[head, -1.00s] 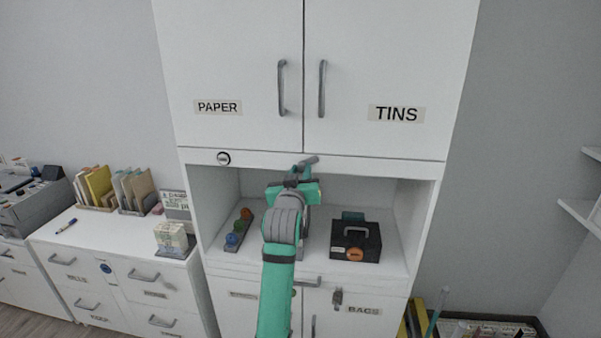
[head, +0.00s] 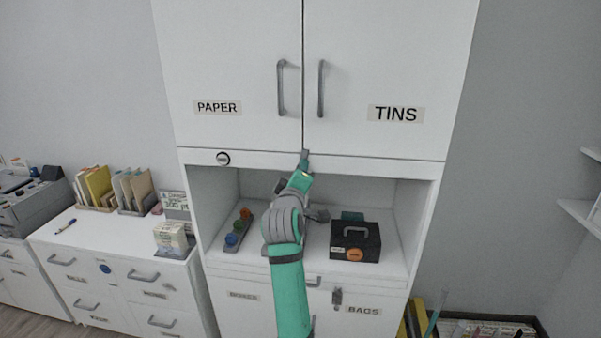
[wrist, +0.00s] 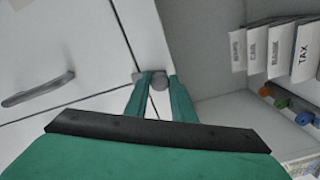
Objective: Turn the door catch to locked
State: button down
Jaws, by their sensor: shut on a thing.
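The door catch (head: 305,154) is a small grey piece at the bottom of the seam between the two upper cabinet doors, PAPER (head: 228,60) and TINS (head: 390,60). Both doors are shut. My green gripper (head: 303,166) reaches up to the catch from below and is shut on it. In the head view the visible part of the catch stands about upright over the seam; my gripper hides the rest. In the wrist view the grey round end of the catch (wrist: 158,82) sits between the two green fingertips.
Below the doors is an open niche with a black box (head: 356,241) at right and a strip of coloured knobs (head: 237,232) at left. A round lock (head: 223,158) is on the rail at left. Door handles (head: 282,88) hang above my gripper.

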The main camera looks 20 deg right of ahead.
jog(key=shift+n, duration=1.1)
jog(key=shift+a, duration=0.1)
jog(key=c, duration=1.5)
grip_release()
jog(key=shift+s, duration=0.1)
jog(key=v, duration=1)
jog(key=shift+s+a, duration=0.15)
jog(key=shift+s, duration=0.15)
